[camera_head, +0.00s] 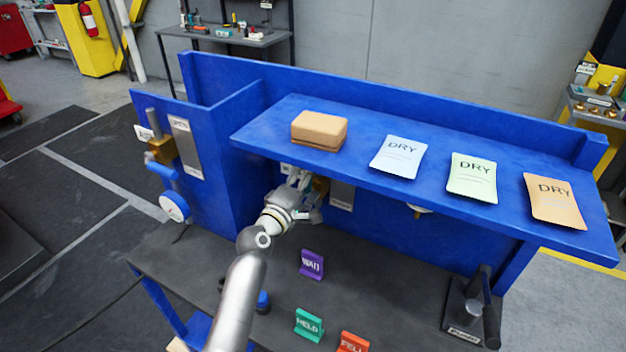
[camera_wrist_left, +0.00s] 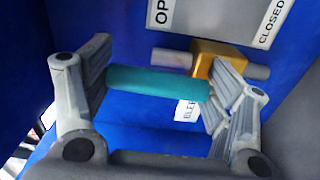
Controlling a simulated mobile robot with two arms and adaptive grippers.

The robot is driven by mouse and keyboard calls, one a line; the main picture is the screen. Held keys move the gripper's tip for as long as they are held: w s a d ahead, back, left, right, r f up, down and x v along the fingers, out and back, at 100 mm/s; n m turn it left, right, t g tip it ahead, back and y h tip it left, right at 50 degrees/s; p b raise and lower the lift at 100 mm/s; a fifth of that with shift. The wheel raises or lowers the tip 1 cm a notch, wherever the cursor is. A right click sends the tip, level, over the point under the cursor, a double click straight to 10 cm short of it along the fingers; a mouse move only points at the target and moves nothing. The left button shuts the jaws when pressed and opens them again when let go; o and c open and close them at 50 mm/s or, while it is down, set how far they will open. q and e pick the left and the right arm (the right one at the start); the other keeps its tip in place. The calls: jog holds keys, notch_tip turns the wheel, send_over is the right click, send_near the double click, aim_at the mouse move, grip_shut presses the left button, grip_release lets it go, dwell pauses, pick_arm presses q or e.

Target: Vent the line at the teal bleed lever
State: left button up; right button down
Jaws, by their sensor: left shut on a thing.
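The teal bleed lever (camera_wrist_left: 155,83) is a round teal bar. It lies sideways in the left wrist view, and its right end is close to a brass valve body (camera_wrist_left: 215,62) on a grey pipe. My left gripper (camera_wrist_left: 162,84) is shut on the lever, with a finger at each end of the bar. In the head view my left gripper (camera_head: 302,188) reaches under the blue shelf, and the lever is hidden there. A plate with OP and CLOSED lettering (camera_wrist_left: 225,15) is above the valve. A partly covered label (camera_wrist_left: 187,110) is below it. My right gripper is not in view.
The blue shelf (camera_head: 350,135) overhangs my left gripper, carrying a tan block (camera_head: 319,130) and several DRY packets. Purple WAIT (camera_head: 311,264), green HELD (camera_head: 309,325) and orange tags (camera_head: 353,342) stand on the dark bench. A black fixture (camera_head: 472,308) stands right. Another brass valve (camera_head: 162,150) is left.

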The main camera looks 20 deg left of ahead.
pick_arm(q)
jog(key=shift+a+n, duration=0.2)
jog(key=shift+n, duration=0.1)
jog(key=o, duration=1.4)
jog(key=shift+w, duration=0.1)
jog(key=shift+o, duration=0.2)
jog(key=s+a, duration=0.2)
jog(key=s, duration=1)
jog(key=shift+a, duration=0.2)
jog(key=shift+w, duration=0.1)
